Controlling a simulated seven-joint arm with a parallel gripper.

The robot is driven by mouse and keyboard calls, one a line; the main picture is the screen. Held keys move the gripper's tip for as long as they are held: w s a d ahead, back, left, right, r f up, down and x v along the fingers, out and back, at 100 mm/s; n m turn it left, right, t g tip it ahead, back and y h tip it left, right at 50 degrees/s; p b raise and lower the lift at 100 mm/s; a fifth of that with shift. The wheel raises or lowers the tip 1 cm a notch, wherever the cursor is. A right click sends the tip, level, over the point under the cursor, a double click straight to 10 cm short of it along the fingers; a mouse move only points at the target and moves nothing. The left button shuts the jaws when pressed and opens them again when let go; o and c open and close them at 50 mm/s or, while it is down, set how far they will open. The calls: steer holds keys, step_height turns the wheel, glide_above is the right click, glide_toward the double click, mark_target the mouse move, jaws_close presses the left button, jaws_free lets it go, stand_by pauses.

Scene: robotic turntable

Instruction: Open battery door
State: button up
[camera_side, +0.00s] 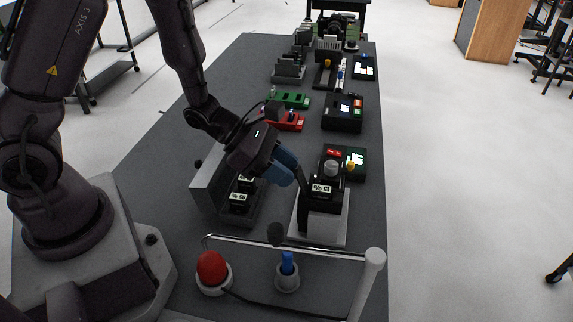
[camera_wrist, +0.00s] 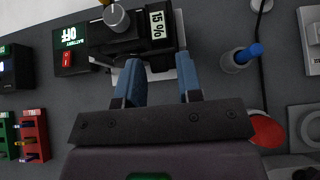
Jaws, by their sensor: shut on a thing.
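A black block (camera_side: 321,193) with a white percent label stands on a pale base plate (camera_side: 338,237). In the wrist view the black block (camera_wrist: 134,40) shows its 15% label, with a grey knob (camera_wrist: 117,18) beside it. My gripper (camera_side: 302,184) reaches it from the left with blue fingers tilted down. In the wrist view my gripper's fingers (camera_wrist: 158,62) stand apart, one on each side of the block's near part, and are shut on it. I cannot make out a separate battery door; the contact is partly hidden.
A battery switch box (camera_side: 354,157) is just behind. In front are a metal rail (camera_side: 320,251), a red button (camera_side: 211,268) and a blue switch (camera_side: 287,264). Red (camera_side: 289,122) and green modules (camera_side: 290,98) lie farther back.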

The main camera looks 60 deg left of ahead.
steer(key=shift+a, duration=0.15)
steer(key=o, duration=0.7)
steer(key=shift+c, duration=0.2)
steer(key=v, duration=0.7)
steer(key=shift+a, duration=0.15)
steer(key=shift+s+r, duration=0.1)
